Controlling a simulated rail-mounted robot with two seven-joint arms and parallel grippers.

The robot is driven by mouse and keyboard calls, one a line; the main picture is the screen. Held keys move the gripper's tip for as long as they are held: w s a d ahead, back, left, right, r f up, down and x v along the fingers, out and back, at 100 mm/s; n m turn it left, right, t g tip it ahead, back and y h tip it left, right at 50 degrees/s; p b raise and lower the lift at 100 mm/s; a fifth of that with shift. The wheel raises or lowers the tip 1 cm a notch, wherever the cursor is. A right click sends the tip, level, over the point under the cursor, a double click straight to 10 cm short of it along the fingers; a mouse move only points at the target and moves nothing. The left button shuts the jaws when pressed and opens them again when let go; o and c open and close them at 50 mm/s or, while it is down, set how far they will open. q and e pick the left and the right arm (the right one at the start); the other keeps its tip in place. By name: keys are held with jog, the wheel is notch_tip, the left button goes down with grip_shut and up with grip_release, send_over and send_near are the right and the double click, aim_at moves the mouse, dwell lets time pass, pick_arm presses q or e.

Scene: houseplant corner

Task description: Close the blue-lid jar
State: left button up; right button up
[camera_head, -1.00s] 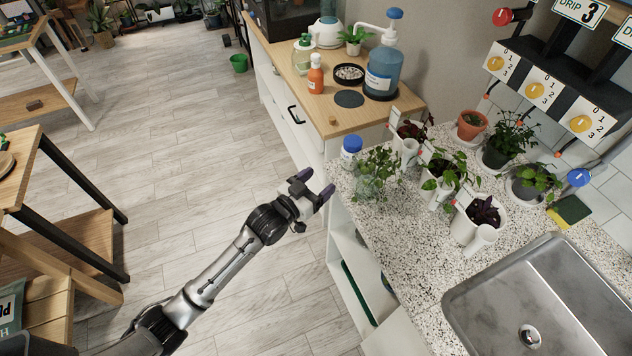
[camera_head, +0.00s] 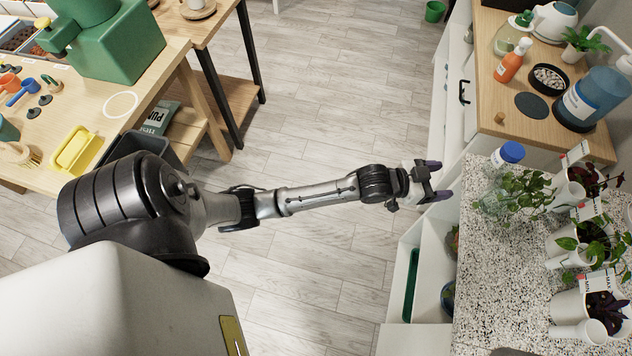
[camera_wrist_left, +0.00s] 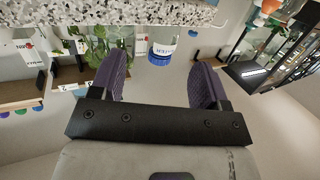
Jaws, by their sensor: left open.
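The blue-lid jar (camera_head: 507,155) stands upright on the speckled counter near its left edge, behind a leafy cutting in a glass. Its blue lid sits on top; I cannot tell whether it is tight. In the left wrist view the picture is upside down, and the jar (camera_wrist_left: 163,45) hangs from the counter at top centre, its lid seen between and beyond my fingertips. My left gripper (camera_head: 440,181) is open and empty, left of the counter edge and apart from the jar. Its purple fingers (camera_wrist_left: 160,80) also show spread in the wrist view. My right gripper is out of view.
The glass with the leafy cutting (camera_head: 493,199) stands right in front of the jar. Potted plants (camera_head: 586,240) line the counter at the right. A wooden cabinet top (camera_head: 510,118) with bottles lies behind. Open floor is left of the counter; a workbench (camera_head: 75,105) is at the far left.

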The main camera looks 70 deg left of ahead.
pick_arm(q)
jog(key=s+d+f+g+y, duration=0.1)
jog(key=s+f+g, duration=0.2)
jog(key=s+f, duration=0.35)
jog(key=s+d+f+g+y, duration=0.1)
jog(key=s+f+g, duration=0.2)
jog(key=s, duration=0.7)
jog(key=s+a+n+g+y, duration=0.1)
jog(key=s+g, duration=0.5)
jog(key=s, duration=1.1)
jog(key=shift+s+a+f+y, duration=0.25)
jog(key=shift+s+f+y, duration=0.2)
jog(key=shift+y, duration=0.25)
notch_tip(320, 180, up, 32)
jog(key=p, duration=3.1)
jog(key=shift+f, duration=0.2)
jog(key=shift+w, duration=0.1)
